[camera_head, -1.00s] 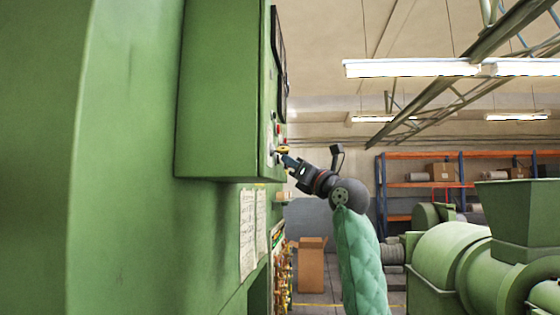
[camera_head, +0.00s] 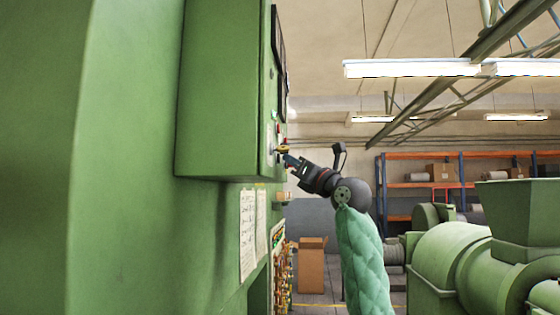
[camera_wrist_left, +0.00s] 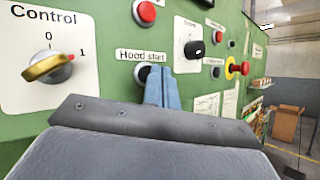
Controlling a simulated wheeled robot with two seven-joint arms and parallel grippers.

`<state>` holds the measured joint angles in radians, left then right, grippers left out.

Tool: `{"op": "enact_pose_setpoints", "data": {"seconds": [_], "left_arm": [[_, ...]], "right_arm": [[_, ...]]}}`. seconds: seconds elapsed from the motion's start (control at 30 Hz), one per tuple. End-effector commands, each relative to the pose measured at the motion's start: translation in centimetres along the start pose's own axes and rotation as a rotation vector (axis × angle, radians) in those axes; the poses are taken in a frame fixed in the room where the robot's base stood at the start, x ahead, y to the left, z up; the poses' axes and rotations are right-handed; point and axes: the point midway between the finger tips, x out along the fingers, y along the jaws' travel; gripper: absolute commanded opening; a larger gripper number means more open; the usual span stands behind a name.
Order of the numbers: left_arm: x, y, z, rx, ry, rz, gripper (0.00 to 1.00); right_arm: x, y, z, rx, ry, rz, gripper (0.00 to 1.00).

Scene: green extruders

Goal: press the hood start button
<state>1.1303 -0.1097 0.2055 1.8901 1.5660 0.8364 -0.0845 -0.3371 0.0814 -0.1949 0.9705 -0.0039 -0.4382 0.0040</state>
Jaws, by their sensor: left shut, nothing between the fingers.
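The hood start button (camera_wrist_left: 141,73) sits under the "Hood start" label (camera_wrist_left: 142,56) on the green control panel, in the left wrist view. Only its left edge shows; blue fingers cover the rest. My left gripper (camera_wrist_left: 160,70) is shut and empty, its fingertips in front of the button. Whether they touch it I cannot tell. In the head view my left gripper (camera_head: 287,159) is at the lower front edge of the green cabinet (camera_head: 225,90), where the button itself cannot be made out. My right gripper is not in view.
A yellow "Control" knob (camera_wrist_left: 48,67) is left of the fingers, a red button (camera_wrist_left: 145,13) above and a black knob (camera_wrist_left: 194,49) to the right. A red emergency button on yellow (camera_wrist_left: 237,68) is further right. A cardboard box (camera_head: 311,268) stands on the floor behind.

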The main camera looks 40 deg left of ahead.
Motion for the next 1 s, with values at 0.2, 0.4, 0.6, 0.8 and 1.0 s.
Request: {"op": "enact_pose_setpoints", "data": {"seconds": [0.2, 0.4, 0.6, 0.8, 1.0], "left_arm": [[-0.5, -0.3, 0.4, 0.0, 0.0, 0.0, 0.0], [-0.5, -0.3, 0.4, 0.0, 0.0, 0.0, 0.0], [-0.8, -0.6, 0.5, 0.001, 0.0, 0.0, 0.0], [-1.9, -1.4, 1.2, 0.0, 0.0, -0.002, 0.0], [-3.0, -2.2, 2.1, 0.001, 0.0, -0.001, 0.0]], "right_arm": [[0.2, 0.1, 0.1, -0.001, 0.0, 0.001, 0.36], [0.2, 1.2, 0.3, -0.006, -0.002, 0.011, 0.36], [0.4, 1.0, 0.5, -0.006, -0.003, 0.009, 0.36], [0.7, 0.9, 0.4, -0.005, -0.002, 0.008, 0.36], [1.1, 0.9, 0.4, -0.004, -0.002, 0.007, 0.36]]}}
